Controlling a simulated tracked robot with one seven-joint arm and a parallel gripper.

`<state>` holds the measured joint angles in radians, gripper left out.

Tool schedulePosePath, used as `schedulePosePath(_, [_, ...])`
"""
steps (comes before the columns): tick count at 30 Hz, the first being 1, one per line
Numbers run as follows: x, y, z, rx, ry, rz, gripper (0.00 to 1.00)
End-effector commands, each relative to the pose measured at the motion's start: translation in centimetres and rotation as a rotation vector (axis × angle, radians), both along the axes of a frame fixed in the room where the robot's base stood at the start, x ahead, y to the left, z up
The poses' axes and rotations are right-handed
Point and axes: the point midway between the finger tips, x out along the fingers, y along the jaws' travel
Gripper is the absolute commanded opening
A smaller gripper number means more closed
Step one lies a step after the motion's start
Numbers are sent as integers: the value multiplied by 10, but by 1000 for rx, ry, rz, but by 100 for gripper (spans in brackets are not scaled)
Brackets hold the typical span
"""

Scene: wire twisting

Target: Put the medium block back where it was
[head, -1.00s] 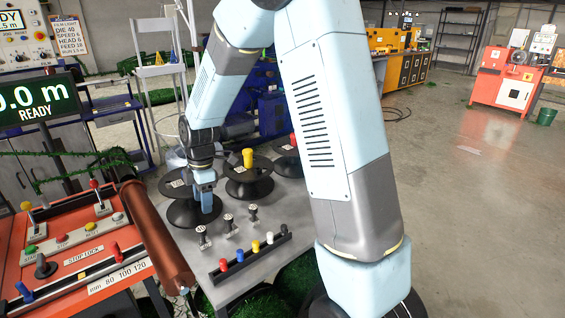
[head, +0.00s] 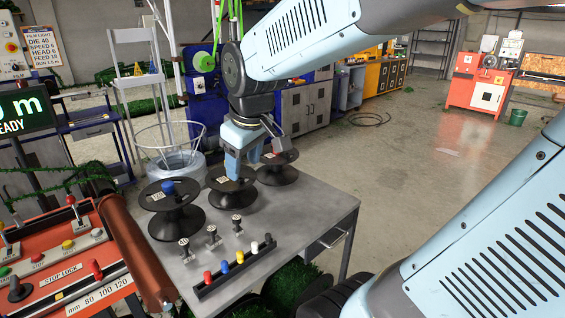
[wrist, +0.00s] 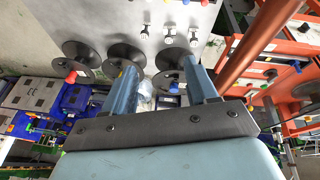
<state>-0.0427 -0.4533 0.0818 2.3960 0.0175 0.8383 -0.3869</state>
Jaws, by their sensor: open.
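Three dark spools stand in a row on the grey table. The left spool (head: 176,217) has a blue block (head: 168,188) upright on its top; the block also shows in the wrist view (wrist: 173,88). My gripper (head: 241,166) is open, pointing down over the middle spool (head: 231,198) and hiding most of its top in the head view. Nothing is clearly held between the fingers.
A dark rack (head: 235,270) with several coloured pegs and three small black-handled pieces (head: 211,236) stand in front of the spools. An orange control panel (head: 65,260) with a brown roller (head: 138,252) borders the table's left. The table's right side is bare.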

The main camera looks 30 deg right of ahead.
Motion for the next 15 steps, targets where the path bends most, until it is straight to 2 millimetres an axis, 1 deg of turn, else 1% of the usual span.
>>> schedulePosePath(1, [-12,-5,6,18,-22,-56,58])
schedulePosePath(3, [-28,-12,12,49,-44,-143,58])
schedulePosePath(9, [-66,-26,21,133,-98,-347,58])
schedulePosePath(12, [-78,-30,23,163,-114,-412,58])
schedulePosePath(13, [-80,-38,23,170,-117,-425,58])
schedulePosePath(15, [-84,-46,23,181,-123,-449,58])
